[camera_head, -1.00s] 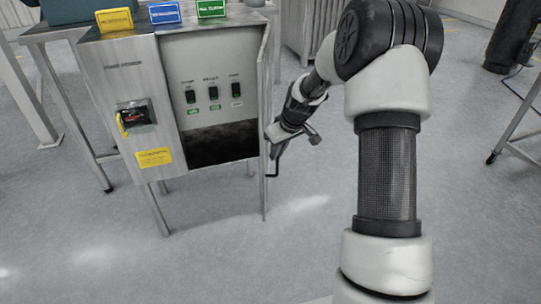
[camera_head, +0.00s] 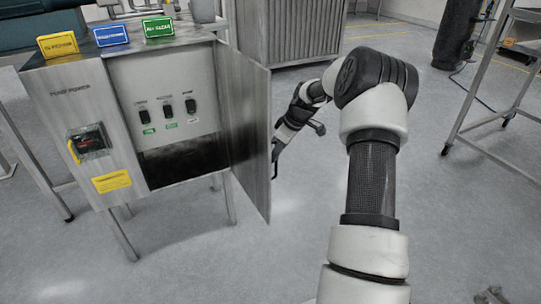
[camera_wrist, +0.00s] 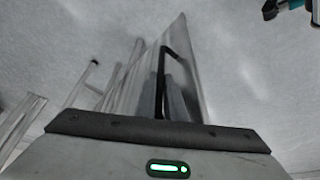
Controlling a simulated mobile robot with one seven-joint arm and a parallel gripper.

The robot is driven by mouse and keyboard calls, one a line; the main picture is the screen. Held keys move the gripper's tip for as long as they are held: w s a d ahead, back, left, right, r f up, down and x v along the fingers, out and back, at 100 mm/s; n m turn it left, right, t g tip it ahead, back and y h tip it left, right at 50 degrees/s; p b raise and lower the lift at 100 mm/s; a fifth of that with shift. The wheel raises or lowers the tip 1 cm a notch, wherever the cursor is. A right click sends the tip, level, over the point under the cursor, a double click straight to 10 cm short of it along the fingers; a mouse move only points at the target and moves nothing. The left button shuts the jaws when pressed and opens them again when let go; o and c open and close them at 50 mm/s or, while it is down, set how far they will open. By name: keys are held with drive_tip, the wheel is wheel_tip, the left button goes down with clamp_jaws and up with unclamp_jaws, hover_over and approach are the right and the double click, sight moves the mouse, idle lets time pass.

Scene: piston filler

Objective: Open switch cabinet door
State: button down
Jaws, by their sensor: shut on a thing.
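The switch cabinet (camera_head: 79,119) is a grey metal box on legs at the left in the head view. Its door (camera_head: 247,130) stands wide open, swung out at the right side of the opening, with its inner face in view. Three black switches show on the light panel (camera_head: 160,75) inside. My gripper (camera_head: 276,156) is at the door's outer side near its free edge. In the wrist view the door (camera_wrist: 186,50) rises ahead with a dark bar handle (camera_wrist: 161,80). My gripper is shut on the handle; the exact contact is hard to see.
Yellow, blue and green signs (camera_head: 111,36) stand on the cabinet top. A red and black rotary switch (camera_head: 89,142) is on the cabinet's left front. A ribbed metal cabinet (camera_head: 291,30) stands behind and a metal rack (camera_head: 478,85) at the right. The floor between is clear.

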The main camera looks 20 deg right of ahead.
idle(0.3)
drive_tip(key=c, duration=1.8)
unclamp_jaws()
drive_tip(key=shift+c, duration=0.2)
drive_tip(key=p+v, duration=0.3)
drive_tip(key=v, duration=1.4)
drive_tip(key=shift+r, duration=0.2)
drive_tip(key=shift+d, duration=0.1)
